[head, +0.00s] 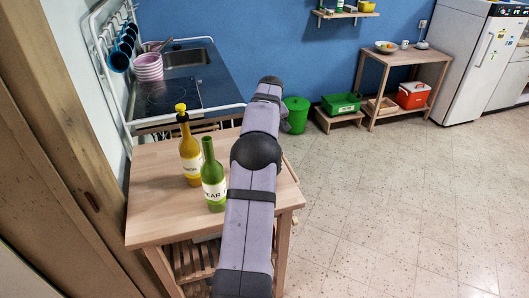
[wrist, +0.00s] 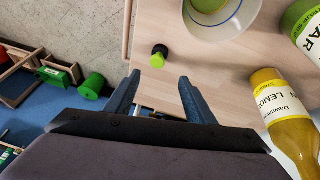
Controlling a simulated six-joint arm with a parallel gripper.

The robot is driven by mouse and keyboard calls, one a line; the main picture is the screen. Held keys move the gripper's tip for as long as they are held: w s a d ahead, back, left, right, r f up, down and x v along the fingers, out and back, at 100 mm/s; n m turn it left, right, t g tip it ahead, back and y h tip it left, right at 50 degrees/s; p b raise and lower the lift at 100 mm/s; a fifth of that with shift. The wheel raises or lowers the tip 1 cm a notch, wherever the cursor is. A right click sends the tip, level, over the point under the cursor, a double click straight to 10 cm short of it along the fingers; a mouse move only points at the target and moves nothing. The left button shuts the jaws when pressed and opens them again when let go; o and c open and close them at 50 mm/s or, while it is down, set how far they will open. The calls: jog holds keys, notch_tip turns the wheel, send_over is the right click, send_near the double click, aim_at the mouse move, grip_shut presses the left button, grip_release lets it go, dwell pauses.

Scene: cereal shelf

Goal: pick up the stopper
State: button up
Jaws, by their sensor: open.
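In the wrist view a small stopper (wrist: 158,57), black with a lime-green part, is on the wooden table (wrist: 175,30) near its edge. My gripper (wrist: 159,76) is open and empty. Its fingertips point towards the stopper, which shows beyond the gap between them; they appear apart from it. In the head view my arm hides the stopper and most of my gripper. The green pear bottle (head: 213,180) has an open neck. The yellow lemon bottle (head: 190,155) beside it has a yellow stopper on top (head: 181,108).
In the wrist view a bowl on a blue-ringed plate (wrist: 238,12) stands close right of the stopper. The lemon bottle (wrist: 278,105) and pear bottle (wrist: 304,25) are farther right. A sink counter (head: 200,85) is behind the table; a green bin (head: 296,113) stands on the floor.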

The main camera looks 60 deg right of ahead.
jog(key=shift+m+y, duration=0.3)
jog(key=shift+m, duration=0.6)
jog(key=shift+s+f+p+x, duration=0.1)
jog(key=shift+s+p+x, duration=0.2)
jog(key=shift+p+x, duration=1.05)
jog(key=shift+s+f+p+x, duration=0.1)
jog(key=shift+s+p+x, duration=0.25)
jog(key=shift+x, duration=1.85)
jog(key=shift+s+f+p+x, duration=0.15)
jog(key=shift+p+x, duration=0.75)
jog(key=shift+x, duration=0.9)
jog(key=shift+r, duration=0.1)
jog(key=c, duration=1.1)
